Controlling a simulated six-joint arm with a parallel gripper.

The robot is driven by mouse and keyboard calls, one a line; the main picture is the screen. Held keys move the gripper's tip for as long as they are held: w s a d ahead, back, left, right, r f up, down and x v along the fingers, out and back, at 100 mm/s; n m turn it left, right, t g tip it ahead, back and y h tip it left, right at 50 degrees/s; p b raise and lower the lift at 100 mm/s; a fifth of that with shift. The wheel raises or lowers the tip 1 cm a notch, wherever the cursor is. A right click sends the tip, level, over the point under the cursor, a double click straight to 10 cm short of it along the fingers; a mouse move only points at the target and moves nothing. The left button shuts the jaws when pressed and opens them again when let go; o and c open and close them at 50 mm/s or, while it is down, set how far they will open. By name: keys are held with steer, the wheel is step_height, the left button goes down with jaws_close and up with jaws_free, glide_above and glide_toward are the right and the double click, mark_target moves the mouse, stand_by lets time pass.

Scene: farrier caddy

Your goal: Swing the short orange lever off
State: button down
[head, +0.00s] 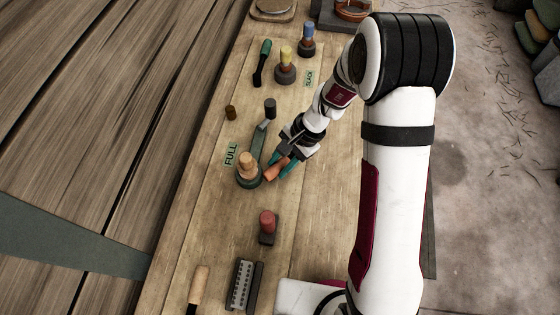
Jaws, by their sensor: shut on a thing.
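The short orange lever (275,171) shows as an orange piece between the teal fingertips of my gripper (281,168). My gripper is shut on it, just right of a round dark base with a wooden knob (248,166). The fingers hide part of the orange piece, and I cannot tell how it joins the base. A grey-green arm (259,139) runs up from near the base to a dark knob (270,108).
A red-topped peg (268,224) stands below on the board. A dark block (244,285) and a wooden handle (198,286) lie near the bottom.

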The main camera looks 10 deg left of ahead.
steer(key=shift+d, duration=0.1)
steer(key=n, duration=0.1)
steer(key=d+n+g, duration=0.1)
steer(key=n, duration=0.1)
steer(key=n+h, duration=0.1)
steer(key=shift+s+d+n+g, duration=0.3)
steer(key=shift+s+d, duration=0.05)
steer(key=shift+d, duration=0.05)
steer(key=shift+d+n+g+h, duration=0.2)
steer(key=shift+d+n+h, duration=0.15)
steer(key=shift+n, duration=0.45)
steer(key=shift+d+n+g+h, duration=0.25)
steer(key=shift+d+n, duration=0.15)
steer(key=shift+n, duration=0.4)
steer(key=shift+s, duration=0.1)
steer(key=c, duration=0.5)
jaws_free()
steer(key=shift+r, duration=0.1)
steer(key=v, duration=1.5)
steer(key=shift+r, duration=0.3)
